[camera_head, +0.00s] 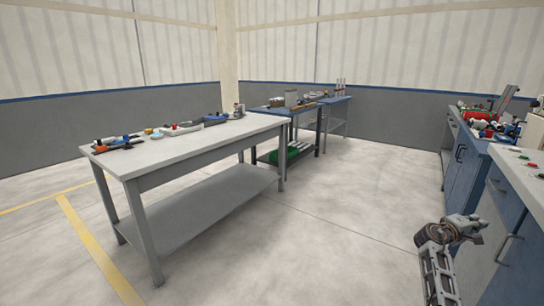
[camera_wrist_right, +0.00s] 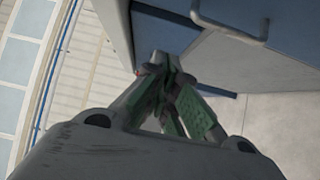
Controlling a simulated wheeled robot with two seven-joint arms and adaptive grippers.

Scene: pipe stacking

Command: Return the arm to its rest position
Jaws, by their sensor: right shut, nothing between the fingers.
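My right arm (camera_head: 437,272) comes in at the lower right of the head view, in front of the blue cabinets. My right gripper (camera_head: 470,229) is at its upper end, small and close to the cabinet fronts. In the right wrist view the fingers of the right gripper (camera_wrist_right: 166,64) come together at the tips, with nothing between them. A blue cabinet front with a metal handle (camera_wrist_right: 235,28) lies beyond the fingertips. My left gripper is in neither view.
A grey workbench (camera_head: 190,146) with tools along its far edge stands at left. Blue benches (camera_head: 283,112) stand behind it. Blue cabinets (camera_head: 467,165) with cluttered tops line the right side, close to my right arm. The floor (camera_head: 340,230) between is clear.

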